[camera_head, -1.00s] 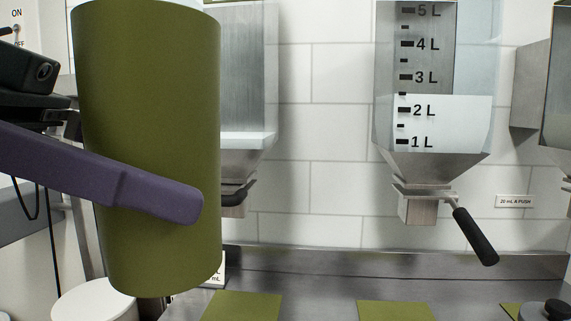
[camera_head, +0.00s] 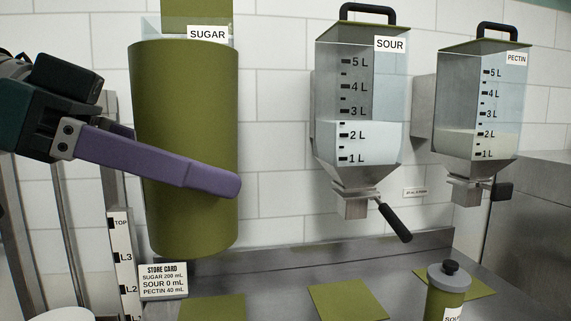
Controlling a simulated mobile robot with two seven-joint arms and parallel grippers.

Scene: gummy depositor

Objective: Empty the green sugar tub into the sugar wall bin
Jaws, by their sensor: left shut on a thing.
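The green sugar tub (camera_head: 190,110) is a tall olive-green cylinder, held upright at the left in the head view. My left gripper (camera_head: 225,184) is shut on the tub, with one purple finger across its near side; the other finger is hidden. The sugar wall bin (camera_head: 180,18) is mostly hidden behind the tub. Only its upper part and its SUGAR label (camera_head: 207,33) show above the tub's top edge. The tub's opening and contents cannot be seen. My right gripper is not in view.
The SOUR bin (camera_head: 350,100) and PECTIN bin (camera_head: 480,100) hang to the right, both with lids and part full. Below are green mats (camera_head: 345,302), a grey-lidded SOUR jar (camera_head: 447,290), a store card (camera_head: 163,282) and a level scale (camera_head: 123,260). Wall between tub and SOUR bin is clear.

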